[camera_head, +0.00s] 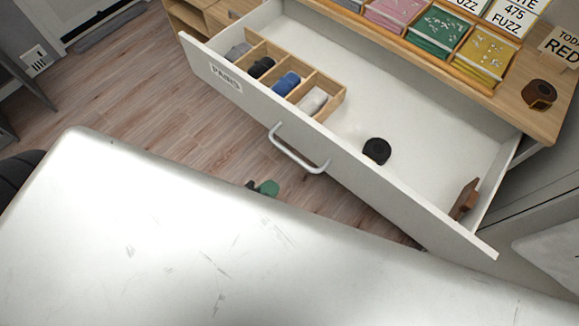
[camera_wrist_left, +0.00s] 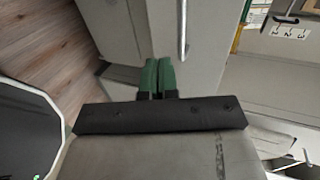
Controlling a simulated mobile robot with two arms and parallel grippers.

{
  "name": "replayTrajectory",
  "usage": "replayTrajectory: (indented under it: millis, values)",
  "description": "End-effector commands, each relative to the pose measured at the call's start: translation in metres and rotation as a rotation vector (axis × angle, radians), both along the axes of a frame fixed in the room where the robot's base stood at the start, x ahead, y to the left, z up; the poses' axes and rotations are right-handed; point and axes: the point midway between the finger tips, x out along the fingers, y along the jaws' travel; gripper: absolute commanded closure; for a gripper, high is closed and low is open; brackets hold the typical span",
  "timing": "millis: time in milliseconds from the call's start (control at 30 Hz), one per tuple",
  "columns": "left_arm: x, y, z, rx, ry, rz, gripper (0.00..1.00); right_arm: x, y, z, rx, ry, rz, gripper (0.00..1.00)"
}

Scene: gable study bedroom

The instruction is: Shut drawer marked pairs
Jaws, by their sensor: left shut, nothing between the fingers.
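The white drawer marked PAIRS (camera_head: 226,80) stands pulled far out in the head view, with a pale bar handle (camera_head: 297,152) on its front. Inside are a wooden divider (camera_head: 335,98) holding rolled socks, a loose black roll (camera_head: 377,150) and a brown object (camera_head: 464,199). My left gripper (camera_head: 265,187) shows only partly, as green and dark tips below the handle, apart from it in the picture. In the left wrist view its green fingers (camera_wrist_left: 158,72) are together and empty, in front of a pale panel with a bar handle (camera_wrist_left: 182,30). My right gripper is out of view.
Above the drawer, a wooden top (camera_head: 425,52) carries coloured packets, signs and a brown tape roll (camera_head: 539,94). Wood floor (camera_head: 130,100) is open left of the drawer. Another labelled front (camera_wrist_left: 290,32) with a dark handle shows in the left wrist view.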

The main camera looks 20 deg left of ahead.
Motion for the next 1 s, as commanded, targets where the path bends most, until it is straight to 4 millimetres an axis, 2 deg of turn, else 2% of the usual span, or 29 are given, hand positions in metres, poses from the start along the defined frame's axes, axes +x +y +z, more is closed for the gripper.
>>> replayTrajectory:
  millis: [33,167,400,1000]
  values:
    - [0.011,-0.004,-0.003,0.000,-0.004,0.000,1.00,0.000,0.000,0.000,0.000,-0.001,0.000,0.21]
    - [0.033,-0.012,-0.012,-0.002,-0.003,0.000,1.00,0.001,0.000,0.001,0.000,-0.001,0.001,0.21]
    - [0.061,-0.022,-0.005,-0.002,-0.002,0.000,1.00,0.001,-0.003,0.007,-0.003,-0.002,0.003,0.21]
    - [0.070,-0.026,-0.004,-0.001,0.000,0.000,1.00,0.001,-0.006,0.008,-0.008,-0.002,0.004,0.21]
